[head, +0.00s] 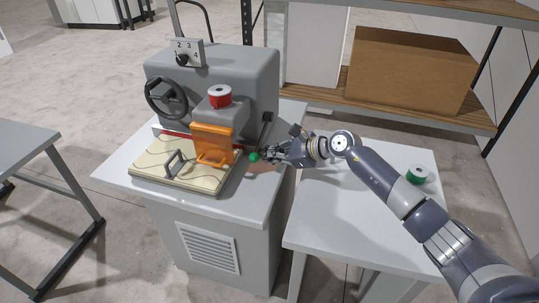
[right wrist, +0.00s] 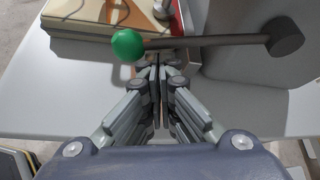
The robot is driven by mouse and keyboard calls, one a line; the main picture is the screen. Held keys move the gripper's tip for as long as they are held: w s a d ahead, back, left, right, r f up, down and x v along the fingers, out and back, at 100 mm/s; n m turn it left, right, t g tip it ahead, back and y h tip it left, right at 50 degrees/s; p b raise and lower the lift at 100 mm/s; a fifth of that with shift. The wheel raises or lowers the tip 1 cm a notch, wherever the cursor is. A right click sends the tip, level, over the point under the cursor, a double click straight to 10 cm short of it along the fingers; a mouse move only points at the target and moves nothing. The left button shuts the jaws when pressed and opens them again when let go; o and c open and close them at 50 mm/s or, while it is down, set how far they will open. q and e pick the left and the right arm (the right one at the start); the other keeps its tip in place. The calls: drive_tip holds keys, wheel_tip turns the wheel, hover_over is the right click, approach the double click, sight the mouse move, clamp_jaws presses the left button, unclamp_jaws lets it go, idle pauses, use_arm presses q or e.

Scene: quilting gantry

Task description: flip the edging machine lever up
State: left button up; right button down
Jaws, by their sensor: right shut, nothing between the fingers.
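The grey edging machine (head: 222,80) stands on a white cabinet top. Its lever shows in the right wrist view as a dark rod (right wrist: 215,40) with a green ball knob (right wrist: 128,44) at one end and a dark round pivot (right wrist: 285,37) at the other. In the head view the knob (head: 254,156) is low, below the pivot, so the lever points down. My right gripper (head: 264,154) is shut and empty beside the knob. In the right wrist view its fingertips (right wrist: 158,62) lie close to the rod near the knob; I cannot tell whether they touch. My left gripper is out of view.
An orange guard (head: 212,143) and a quilted cream board with a handle (head: 178,163) sit at the machine's front. A green spool (head: 417,174) stands on the right side table. A cardboard box (head: 410,70) is on the shelf behind.

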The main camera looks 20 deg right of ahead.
drive_tip(key=shift+r, duration=0.15)
drive_tip(key=shift+s+a+r, duration=0.1)
drive_tip(key=shift+s+r, duration=0.05)
drive_tip(key=shift+r, duration=0.1)
drive_tip(key=shift+s+a+r+m+g+y, duration=0.1)
drive_tip(key=shift+r+m+g+y, duration=0.1)
drive_tip(key=shift+r+m+g, duration=0.25)
drive_tip(key=shift+s+a+r+m+g+y, duration=0.15)
drive_tip(key=shift+r+m+y, duration=0.1)
drive_tip(key=shift+r, duration=0.35)
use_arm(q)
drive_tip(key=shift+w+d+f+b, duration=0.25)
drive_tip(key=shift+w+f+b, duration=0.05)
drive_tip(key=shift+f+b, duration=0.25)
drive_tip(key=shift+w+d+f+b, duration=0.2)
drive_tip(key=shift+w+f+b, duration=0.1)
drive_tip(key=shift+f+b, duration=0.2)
use_arm(e)
wheel_tip(320, 180, up, 9)
drive_tip(key=w+m+g+y, duration=0.1)
drive_tip(key=m+g+y, duration=0.2)
drive_tip(key=m+g, duration=0.1)
drive_tip(key=shift+d+m, duration=0.45)
drive_tip(key=shift+m, duration=0.15)
drive_tip(key=shift+r, duration=0.15)
drive_tip(key=shift+d+r, duration=0.1)
